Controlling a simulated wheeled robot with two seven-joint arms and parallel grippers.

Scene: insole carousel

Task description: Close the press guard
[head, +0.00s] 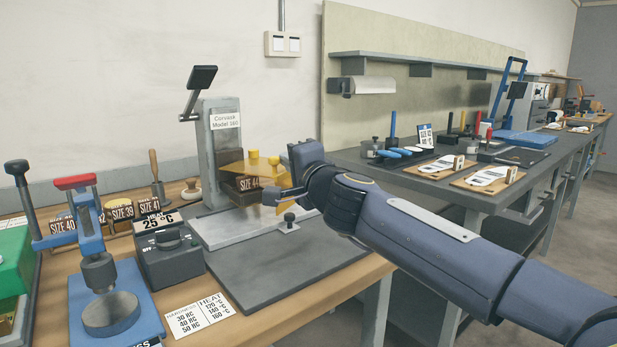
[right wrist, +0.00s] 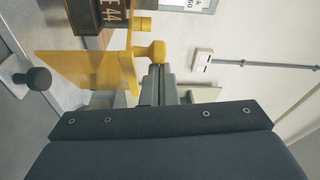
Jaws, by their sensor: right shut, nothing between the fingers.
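My right gripper (head: 284,197) is shut and empty at the guard's right side. Its fingertips (right wrist: 160,88) appear close to the knob; contact cannot be told. My left gripper is out of view.
A black clamp knob (head: 289,218) stands on the press base. A heat controller (head: 170,257) and a blue hand press (head: 112,300) are to the left. A dark mat (head: 285,265) in front is clear. Another bench with trays stands behind my right arm.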

